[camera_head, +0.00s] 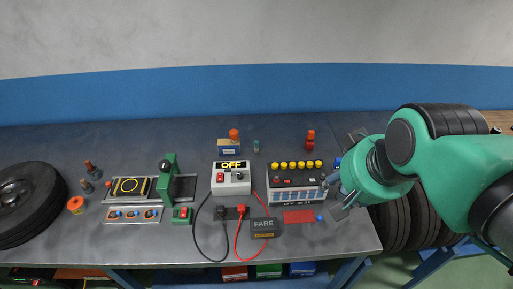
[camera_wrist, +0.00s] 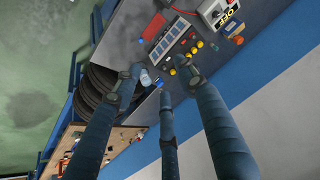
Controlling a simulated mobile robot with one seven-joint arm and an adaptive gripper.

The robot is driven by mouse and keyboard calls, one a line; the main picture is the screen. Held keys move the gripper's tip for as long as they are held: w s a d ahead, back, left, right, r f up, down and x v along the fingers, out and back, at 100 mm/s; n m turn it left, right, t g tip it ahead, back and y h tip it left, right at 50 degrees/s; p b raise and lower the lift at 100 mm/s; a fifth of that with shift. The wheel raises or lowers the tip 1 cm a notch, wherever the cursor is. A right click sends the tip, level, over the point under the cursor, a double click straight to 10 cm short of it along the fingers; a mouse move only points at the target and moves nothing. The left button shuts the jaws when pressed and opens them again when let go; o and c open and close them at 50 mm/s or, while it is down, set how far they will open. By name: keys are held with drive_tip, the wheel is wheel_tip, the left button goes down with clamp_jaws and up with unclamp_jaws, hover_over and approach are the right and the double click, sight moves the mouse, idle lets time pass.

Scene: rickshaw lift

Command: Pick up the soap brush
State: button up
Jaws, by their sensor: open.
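I cannot clearly make out a soap brush. In the wrist view, a small pale-blue and white object (camera_wrist: 146,77) lies near the bench edge, close to the left fingertip; it is too small to identify. My gripper (camera_head: 333,197) is at the right end of the bench, beside the battery box, with its fingers spread. In the wrist view the dark fingers of my gripper (camera_wrist: 160,80) stand apart with nothing held between them. In the head view my green arm and gripper hide part of the bench's right end, where a bit of blue (camera_head: 337,162) shows.
The battery box (camera_head: 297,181) with yellow caps stands left of my gripper. A charger marked OFF (camera_head: 231,178), a FARE box (camera_head: 263,228) and a red mat (camera_head: 298,216) lie nearby. Tyres (camera_head: 390,226) stand below the bench's right edge. Bare bench (camera_head: 330,240) shows in front.

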drive_tip(key=w+a+f+m+g+y, duration=0.1)
drive_tip(key=w+a+f+m, duration=0.35)
drive_tip(key=w, duration=1.05)
drive_tip(key=w+a+r+m+y, duration=0.1)
drive_tip(key=w+m, duration=0.7)
drive_tip(key=w, duration=0.7)
drive_tip(key=w+a+f+m, duration=0.2)
drive_tip(key=w+f+m, duration=0.5)
drive_tip(key=w+f, duration=0.6)
drive_tip(key=w+a+f+m+g+b, duration=0.1)
drive_tip(key=w+a+f+m, duration=0.2)
drive_tip(key=w+f, duration=0.9)
drive_tip(key=w+m, duration=0.1)
drive_tip(key=m, duration=0.2)
drive_tip(key=shift+w+f+m+y, duration=0.3)
drive_tip(key=shift+f+m+y, duration=0.05)
drive_tip(key=shift+y, duration=0.05)
drive_tip(key=b, duration=0.2)
hover_over(257, 146)
drive_tip(key=d, duration=0.1)
drive_tip(key=shift+s+d+f, duration=0.1)
drive_tip(key=shift+f, duration=1.9)
drive_tip(key=shift+s+d+f, duration=0.1)
drive_tip(key=shift+f, duration=1.85)
drive_tip(key=shift+f, duration=0.1)
